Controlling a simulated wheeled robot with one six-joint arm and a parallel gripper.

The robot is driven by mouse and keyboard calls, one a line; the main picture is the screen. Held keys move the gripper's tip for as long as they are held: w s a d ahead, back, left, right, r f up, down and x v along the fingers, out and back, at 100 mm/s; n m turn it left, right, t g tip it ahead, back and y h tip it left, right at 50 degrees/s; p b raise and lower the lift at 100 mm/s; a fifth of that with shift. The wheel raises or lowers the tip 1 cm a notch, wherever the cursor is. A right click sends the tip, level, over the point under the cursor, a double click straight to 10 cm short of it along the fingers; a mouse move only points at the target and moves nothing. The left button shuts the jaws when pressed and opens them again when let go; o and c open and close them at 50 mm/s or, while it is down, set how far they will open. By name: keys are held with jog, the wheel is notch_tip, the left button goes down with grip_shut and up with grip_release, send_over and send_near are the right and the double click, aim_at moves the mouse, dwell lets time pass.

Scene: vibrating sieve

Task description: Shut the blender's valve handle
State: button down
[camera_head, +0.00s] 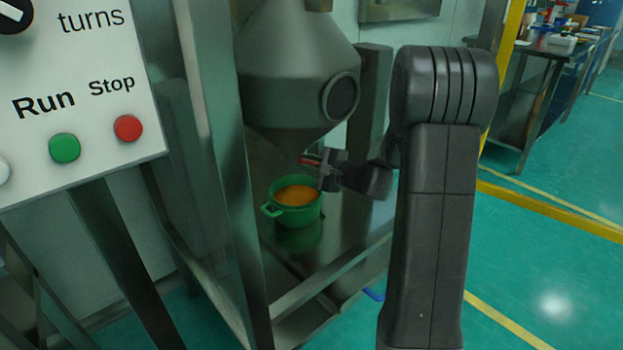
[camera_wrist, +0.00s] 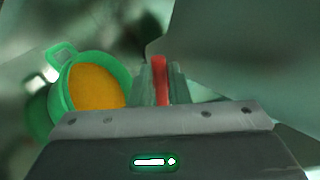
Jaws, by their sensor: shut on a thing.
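The blender (camera_head: 295,80) is a grey metal vessel with a cone-shaped bottom, in the middle of the head view. Its red valve handle (camera_head: 309,160) sits under the cone, above a green pot. My gripper (camera_head: 326,166) comes in from the right and is shut on the handle. In the wrist view the red handle (camera_wrist: 160,80) stands between the two fingers of my gripper (camera_wrist: 160,84). The fingers hide part of the handle, and the valve body is hard to make out.
The green pot (camera_head: 272,210) holds orange material and stands on a metal shelf below the outlet; it also shows in the wrist view (camera_wrist: 125,75). A steel frame post (camera_head: 222,150) and a control panel (camera_head: 90,110) stand at left. Open green floor (camera_head: 540,270) lies at right.

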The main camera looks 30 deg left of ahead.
jog(key=shift+s+f+n+t+h+b, duration=0.15)
jog(key=shift+f+n+t+b, duration=0.2)
jog(key=shift+n+b, duration=0.75)
jog(key=shift+s+f+n+t+h+b, duration=0.15)
jog(key=shift+f+n+t+b, duration=0.15)
jog(key=shift+n+b, duration=0.75)
jog(key=shift+w, duration=0.15)
jog(key=c, duration=1.4)
grip_release()
jog(key=shift+w, duration=0.15)
jog(key=shift+r, duration=0.1)
jog(key=p+v, duration=0.2)
jog(key=v, duration=1.2)
